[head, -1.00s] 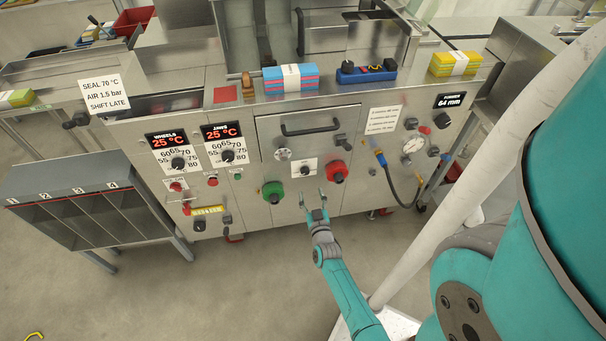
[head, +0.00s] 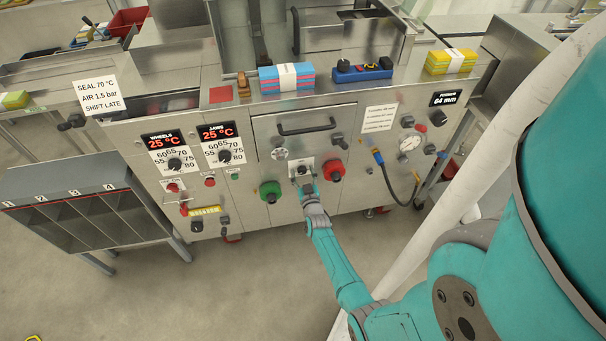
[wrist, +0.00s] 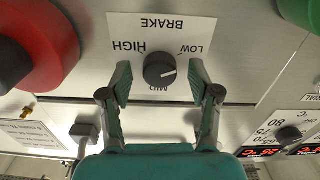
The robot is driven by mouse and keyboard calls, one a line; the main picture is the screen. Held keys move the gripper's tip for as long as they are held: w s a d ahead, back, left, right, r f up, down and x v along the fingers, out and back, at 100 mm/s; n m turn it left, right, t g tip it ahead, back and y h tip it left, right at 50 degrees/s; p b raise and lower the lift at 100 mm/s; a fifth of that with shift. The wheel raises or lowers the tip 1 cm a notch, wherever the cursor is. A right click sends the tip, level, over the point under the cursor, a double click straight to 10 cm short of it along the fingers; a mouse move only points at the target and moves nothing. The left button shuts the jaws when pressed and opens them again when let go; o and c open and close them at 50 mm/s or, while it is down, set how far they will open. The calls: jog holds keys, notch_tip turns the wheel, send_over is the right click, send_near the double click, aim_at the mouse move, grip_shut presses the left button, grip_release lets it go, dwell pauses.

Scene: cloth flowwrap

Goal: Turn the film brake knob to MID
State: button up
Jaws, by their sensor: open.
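The film brake knob (wrist: 159,69) is a small black dial on a white BRAKE plate (wrist: 125,28), seen upside down in the wrist view with LOW, MID and HIGH printed around it. Its white pointer line faces right in that view, between LOW and MID. My gripper (wrist: 160,76) is open, with one finger on each side of the knob and a visible gap on both sides. In the head view my gripper (head: 304,182) reaches up to the plate and partly covers it; the knob (head: 303,169) shows just above the fingers.
A green knob (head: 270,191) stands left of the brake plate and a red knob (head: 334,170) right of it, both close to my gripper. A drawer handle (head: 307,127) is above. A blue-ended hose (head: 379,157) hangs farther right.

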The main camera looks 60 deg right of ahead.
jog(key=shift+c, duration=0.3)
jog(key=c, duration=1.1)
jog(key=shift+m, duration=0.3)
jog(key=m, duration=1)
jog(key=shift+m, duration=0.4)
jog(key=m, duration=0.5)
jog(key=shift+s, duration=0.1)
jog(key=m, duration=0.6)
jog(key=shift+f, duration=0.1)
